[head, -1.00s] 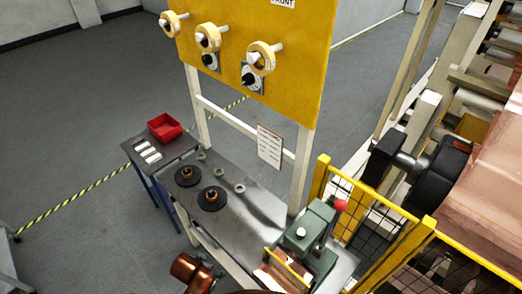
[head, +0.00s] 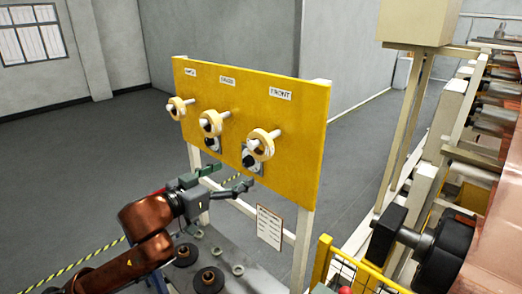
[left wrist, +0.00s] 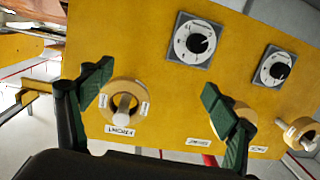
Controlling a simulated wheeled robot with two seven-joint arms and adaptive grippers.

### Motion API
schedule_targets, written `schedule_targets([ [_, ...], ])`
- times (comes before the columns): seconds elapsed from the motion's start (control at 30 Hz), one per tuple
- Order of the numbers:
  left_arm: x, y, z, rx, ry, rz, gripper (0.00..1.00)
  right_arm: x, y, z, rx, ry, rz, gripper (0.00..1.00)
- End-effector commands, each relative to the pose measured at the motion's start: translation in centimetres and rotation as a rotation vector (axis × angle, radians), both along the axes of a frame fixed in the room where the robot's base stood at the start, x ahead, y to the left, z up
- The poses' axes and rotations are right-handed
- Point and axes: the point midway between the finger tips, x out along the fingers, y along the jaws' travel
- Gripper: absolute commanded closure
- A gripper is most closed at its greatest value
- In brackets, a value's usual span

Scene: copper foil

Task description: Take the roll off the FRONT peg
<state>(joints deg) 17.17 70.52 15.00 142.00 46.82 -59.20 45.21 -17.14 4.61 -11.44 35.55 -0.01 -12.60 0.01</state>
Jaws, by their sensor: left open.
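The yellow board (head: 300,150) carries three pegs, each with a cream roll around it. The front roll (head: 252,150) hangs on the right peg below the FRONT label (head: 281,94). My left gripper (head: 232,176) is open and empty, below and to the left of that roll in the head view. In the left wrist view, which is turned over, the front roll (left wrist: 114,92) and its peg show between the open fingers (left wrist: 152,88), nearer the left finger. I see no contact. The right gripper is not in view.
The middle roll (head: 204,128) and the far-left roll (head: 172,112) hang beside it. Two dials (left wrist: 194,40) sit on the board. Below are black discs with copper cores (head: 208,281) on a grey bench. A hanging paper sheet (head: 269,226) and a yellow fence (head: 319,262) stand right.

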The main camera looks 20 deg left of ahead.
Motion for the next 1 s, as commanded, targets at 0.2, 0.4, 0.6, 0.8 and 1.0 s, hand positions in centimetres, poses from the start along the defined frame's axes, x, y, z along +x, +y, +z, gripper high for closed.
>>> schedule_targets([
  [0.2, -2.4, -3.0, 7.6, -0.020, -0.089, -0.067, 0.19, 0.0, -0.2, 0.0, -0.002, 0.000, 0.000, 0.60],
  [0.4, -1.2, -3.8, 8.6, -0.029, -0.098, -0.077, 0.19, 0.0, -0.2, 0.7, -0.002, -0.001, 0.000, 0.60],
  [0.6, -0.1, -4.1, 8.5, -0.027, -0.097, -0.076, 0.19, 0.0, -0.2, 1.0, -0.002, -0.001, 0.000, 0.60],
  [0.8, 2.0, -4.5, 8.9, -0.028, -0.096, -0.076, 0.19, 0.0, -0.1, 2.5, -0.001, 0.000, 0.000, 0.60],
  [1.0, 4.3, -5.2, 8.7, -0.028, -0.096, -0.076, 0.19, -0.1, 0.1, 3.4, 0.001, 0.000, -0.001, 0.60],
])
